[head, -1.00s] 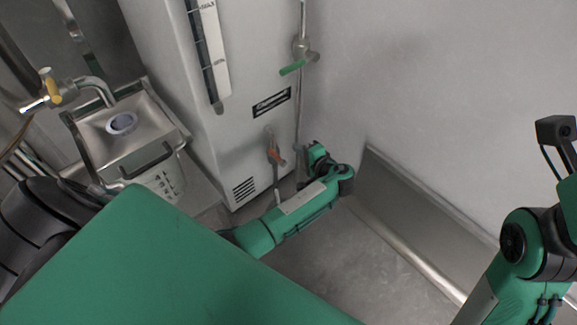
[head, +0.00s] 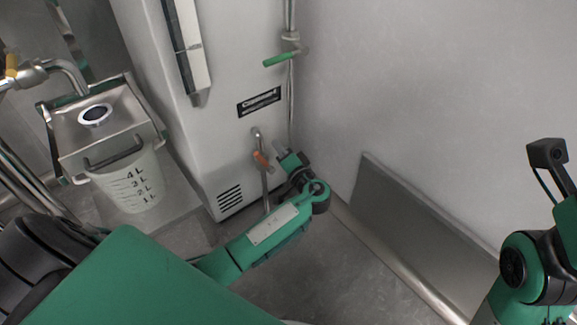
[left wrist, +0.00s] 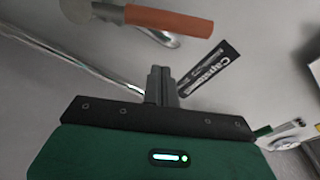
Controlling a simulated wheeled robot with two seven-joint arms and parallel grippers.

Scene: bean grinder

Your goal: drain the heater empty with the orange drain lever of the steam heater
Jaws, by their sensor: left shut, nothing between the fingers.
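The steam heater (head: 225,128) is a tall pale grey cabinet standing against the wall, with a gauge strip on its front. Its orange drain lever (head: 261,158) sits low on the front, on a metal pipe that runs down. In the left wrist view the orange lever (left wrist: 168,21) lies across the top, beyond the fingers. My left gripper (head: 281,155) is right beside the lever in the head view. Its fingertips (left wrist: 160,72) are together and empty, apart from the lever in the wrist view. My right arm shows at the right edge; its gripper is not seen.
A green-handled valve (head: 281,59) is on the pipe above. A grey wall and low panel (head: 400,218) bound the right.

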